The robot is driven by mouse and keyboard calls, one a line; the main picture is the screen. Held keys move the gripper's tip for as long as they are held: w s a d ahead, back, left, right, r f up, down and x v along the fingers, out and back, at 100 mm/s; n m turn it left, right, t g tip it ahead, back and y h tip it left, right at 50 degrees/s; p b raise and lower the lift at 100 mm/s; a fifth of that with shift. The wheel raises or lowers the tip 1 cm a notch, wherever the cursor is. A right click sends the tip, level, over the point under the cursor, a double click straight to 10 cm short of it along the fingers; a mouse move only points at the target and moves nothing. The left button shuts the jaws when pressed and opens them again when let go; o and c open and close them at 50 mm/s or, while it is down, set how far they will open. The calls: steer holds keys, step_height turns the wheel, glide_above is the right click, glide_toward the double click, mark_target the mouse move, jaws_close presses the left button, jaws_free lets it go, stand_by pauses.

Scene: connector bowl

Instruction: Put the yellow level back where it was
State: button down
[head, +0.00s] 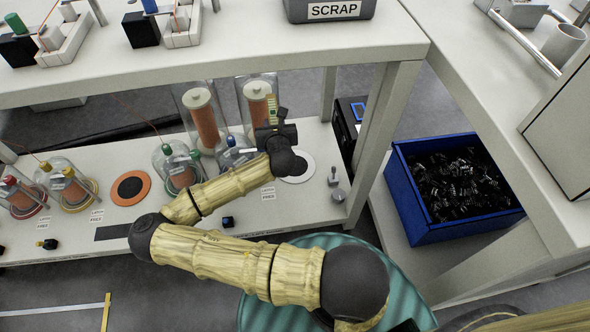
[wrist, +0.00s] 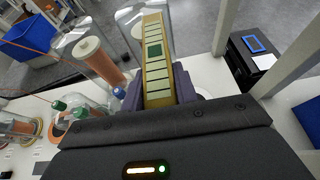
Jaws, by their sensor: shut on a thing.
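The yellow level (wrist: 157,62) is a slim yellow bar with a row of pale segments and one dark green square. My gripper (wrist: 158,98) is shut on its lower end, and the bar points up and away from the jaws. In the head view my gripper (head: 272,124) is above the right part of the lower shelf, in front of the glass-covered coils. The level (head: 271,106) shows there as a small yellow strip standing above the jaws. Its gripped end is hidden between the fingers.
Tall glass domes with orange coils (head: 203,118) stand close behind my gripper. Smaller glass jars (head: 180,170) stand to the left. A white disc (head: 297,168) and small metal weights (head: 338,195) lie right. The upper bench (head: 240,65) overhangs behind. A blue bin (head: 420,205) stands right.

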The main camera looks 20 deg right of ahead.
steer(key=b, duration=1.9)
glide_above(297, 176)
step_height(297, 176, down, 27)
steer(key=shift+r, duration=0.15)
step_height(297, 176, down, 6)
steer(key=b, duration=0.4)
steer(key=shift+b, duration=0.3)
step_height(297, 176, down, 4)
steer(key=b, duration=0.3)
steer(key=shift+s, duration=0.1)
steer(key=c, duration=1.5)
jaws_free()
steer(key=o, duration=0.4)
